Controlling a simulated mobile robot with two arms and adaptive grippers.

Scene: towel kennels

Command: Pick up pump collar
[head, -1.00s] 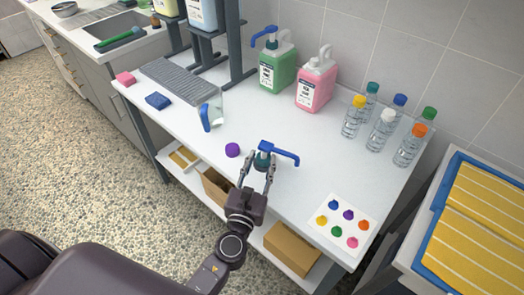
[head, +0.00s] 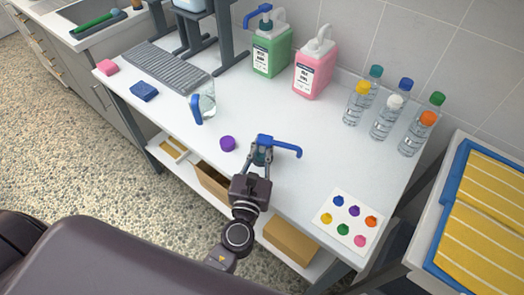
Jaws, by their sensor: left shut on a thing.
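The pump collar (head: 260,157) is a dark teal piece at the base of a pump with a blue nozzle (head: 285,146). It is at the table's front, partly hidden by the fingers. My left gripper (head: 259,156) is shut on the pump collar, one finger on each side, at the table surface; I cannot tell whether it is lifted. My right gripper is not in view.
A purple cap (head: 227,143) lies just left of the gripper. A jug with a blue handle (head: 197,108), green (head: 270,52) and pink (head: 314,70) jugs and several capped bottles (head: 387,115) stand farther back. A card with coloured dots (head: 347,221) lies at right.

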